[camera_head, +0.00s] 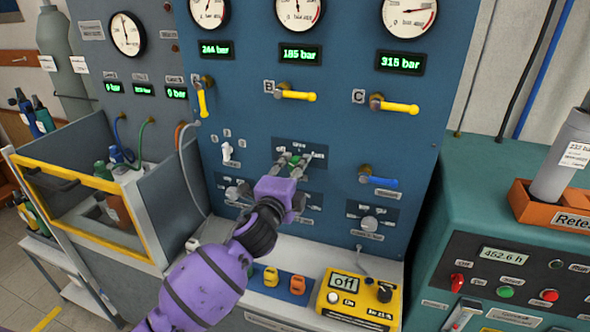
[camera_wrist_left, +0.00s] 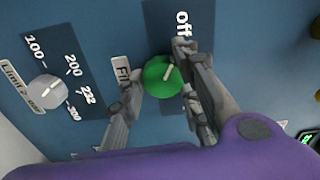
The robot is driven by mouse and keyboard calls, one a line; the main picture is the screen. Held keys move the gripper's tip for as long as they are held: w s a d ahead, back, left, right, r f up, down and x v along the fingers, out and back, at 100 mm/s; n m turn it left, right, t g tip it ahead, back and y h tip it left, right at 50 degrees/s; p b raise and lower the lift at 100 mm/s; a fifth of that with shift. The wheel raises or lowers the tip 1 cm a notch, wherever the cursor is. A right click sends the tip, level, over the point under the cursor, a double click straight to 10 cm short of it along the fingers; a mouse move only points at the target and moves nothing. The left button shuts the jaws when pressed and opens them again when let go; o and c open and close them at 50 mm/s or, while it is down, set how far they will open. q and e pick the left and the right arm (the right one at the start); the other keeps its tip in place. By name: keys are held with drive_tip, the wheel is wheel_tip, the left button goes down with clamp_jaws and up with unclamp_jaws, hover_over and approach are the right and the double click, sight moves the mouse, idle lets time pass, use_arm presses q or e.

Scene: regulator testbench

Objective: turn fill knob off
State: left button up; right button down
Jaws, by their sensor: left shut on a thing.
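The green fill knob (camera_wrist_left: 160,77) sits on the blue panel, between the fingers of my left gripper (camera_wrist_left: 163,85) in the left wrist view. The fingers are shut on it, one on each side. Its pale pointer mark slants up and right, roughly toward the "off" label (camera_wrist_left: 182,23). In the head view my left gripper (camera_head: 293,168) reaches up to the panel and hides most of the knob. My right gripper is not in view.
A blue-handled valve (camera_head: 380,181) and a grey dial (camera_head: 369,223) are right of my gripper. Yellow-handled valves (camera_head: 398,105) are above. A yellow box reading "off" (camera_head: 357,298) stands on the ledge below. A white toggle (camera_head: 227,150) is to the left.

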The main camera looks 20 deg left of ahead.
use_arm(q)
drive_tip(key=o, duration=1)
drive_tip(key=shift+f, duration=0.45)
drive_tip(key=shift+o, duration=0.4)
drive_tip(key=shift+r, duration=0.15)
drive_tip(key=shift+r, duration=0.15)
drive_tip(key=s, duration=1.2)
drive_tip(key=shift+a, duration=0.25)
